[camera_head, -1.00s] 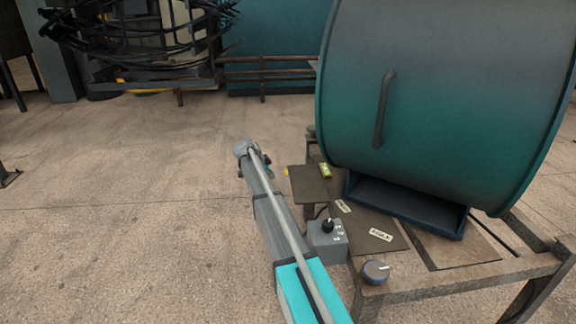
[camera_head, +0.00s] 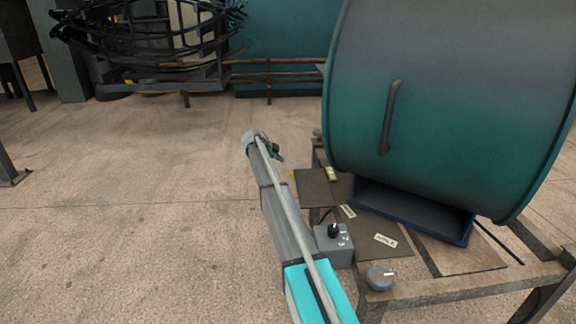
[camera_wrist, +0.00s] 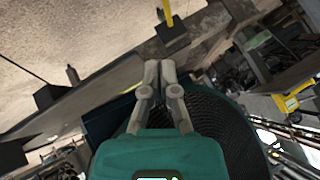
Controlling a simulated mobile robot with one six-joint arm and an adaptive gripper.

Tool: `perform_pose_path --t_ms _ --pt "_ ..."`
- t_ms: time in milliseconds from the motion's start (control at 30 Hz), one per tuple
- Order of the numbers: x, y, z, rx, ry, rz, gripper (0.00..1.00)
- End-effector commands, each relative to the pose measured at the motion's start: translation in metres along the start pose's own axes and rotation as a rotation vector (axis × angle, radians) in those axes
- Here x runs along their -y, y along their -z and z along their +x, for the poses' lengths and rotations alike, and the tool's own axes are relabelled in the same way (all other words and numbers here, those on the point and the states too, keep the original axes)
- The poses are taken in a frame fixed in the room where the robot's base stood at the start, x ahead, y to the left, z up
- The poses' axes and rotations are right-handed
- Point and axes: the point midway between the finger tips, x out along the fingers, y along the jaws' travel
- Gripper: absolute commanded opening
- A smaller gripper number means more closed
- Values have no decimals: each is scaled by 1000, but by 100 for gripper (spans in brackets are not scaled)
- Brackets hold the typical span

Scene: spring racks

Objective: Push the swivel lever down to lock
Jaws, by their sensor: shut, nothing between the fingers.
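I cannot tell for sure which part is the swivel lever. A yellow bar (camera_wrist: 167,12) stands up from a dark block (camera_wrist: 173,35) at the top of the wrist view, beyond my fingertips and apart from them. A long dark handle (camera_head: 389,117) is on the front of the teal drum (camera_head: 450,90) in the head view. My gripper (camera_wrist: 160,68) is shut and empty, with its fingertips together. In the head view my gripper (camera_head: 277,153) is small and partly hidden at the far end of my arm, left of the bench.
The metal bench (camera_head: 440,292) carries a grey box with a black knob (camera_head: 333,231), a round dial (camera_head: 380,277) and a small yellow-green item (camera_head: 331,174). A rack with black coils (camera_head: 150,40) stands at the back left. The floor (camera_head: 130,200) on the left is clear.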

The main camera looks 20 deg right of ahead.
Motion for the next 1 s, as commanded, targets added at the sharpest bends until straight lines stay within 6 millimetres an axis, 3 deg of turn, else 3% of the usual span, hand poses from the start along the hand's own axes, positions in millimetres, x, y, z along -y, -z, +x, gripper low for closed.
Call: perform_pose_path --t_ms 267,1000 --pt "-1 -2 21 0 0 0 0" --pt "-1 -3 101 1 0 0 0"
